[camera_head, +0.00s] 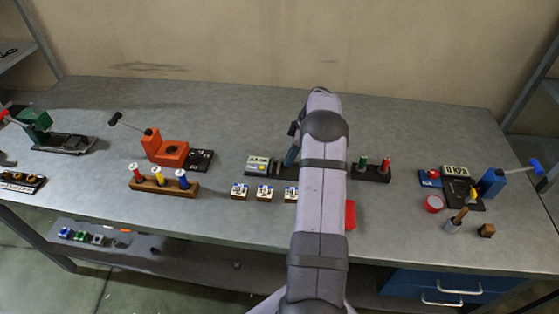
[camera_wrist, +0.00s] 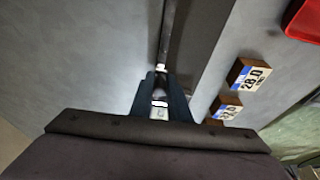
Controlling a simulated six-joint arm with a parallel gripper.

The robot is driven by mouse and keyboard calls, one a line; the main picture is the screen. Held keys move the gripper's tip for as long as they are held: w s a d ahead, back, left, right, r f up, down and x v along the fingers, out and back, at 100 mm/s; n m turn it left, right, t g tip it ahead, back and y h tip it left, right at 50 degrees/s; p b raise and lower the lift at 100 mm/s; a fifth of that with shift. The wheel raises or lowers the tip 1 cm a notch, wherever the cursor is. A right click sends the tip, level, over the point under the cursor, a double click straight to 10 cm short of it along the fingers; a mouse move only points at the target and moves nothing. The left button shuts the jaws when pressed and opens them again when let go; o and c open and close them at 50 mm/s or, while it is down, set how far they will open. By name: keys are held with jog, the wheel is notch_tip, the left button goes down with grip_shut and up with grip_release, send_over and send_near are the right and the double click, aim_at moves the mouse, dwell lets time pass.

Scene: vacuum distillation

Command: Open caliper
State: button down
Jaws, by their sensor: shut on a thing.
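The caliper shows in the wrist view as a thin pale metal bar (camera_wrist: 167,35) running away from me above a long dark base (camera_wrist: 198,45). My gripper (camera_wrist: 161,80) is over the near part of the bar, with its two dark fingers closed on a small dark part of the caliper. The exact contact between the fingers is hard to see. In the head view my arm covers most of the caliper and the gripper. A small pale display box (camera_head: 259,165) stands just left of my arm, its reading too small to tell.
Small labelled blocks (camera_wrist: 249,75) lie right of the base; one reads 28.0. A red tray (camera_wrist: 303,20) is beyond them. Left are an orange device (camera_head: 165,148) and a wooden rack (camera_head: 163,186). Right are a dark stand (camera_head: 371,175) and a blue device (camera_head: 492,182).

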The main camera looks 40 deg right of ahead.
jog(key=shift+s+d, duration=1.4)
jog(key=shift+d, duration=0.05)
jog(key=shift+b, duration=0.6)
dwell(0.5)
jog(key=c, duration=1.7)
grip_release()
jog(key=shift+r, duration=0.15)
jog(key=shift+r+p, duration=1.95)
jog(key=shift+r, duration=1.45)
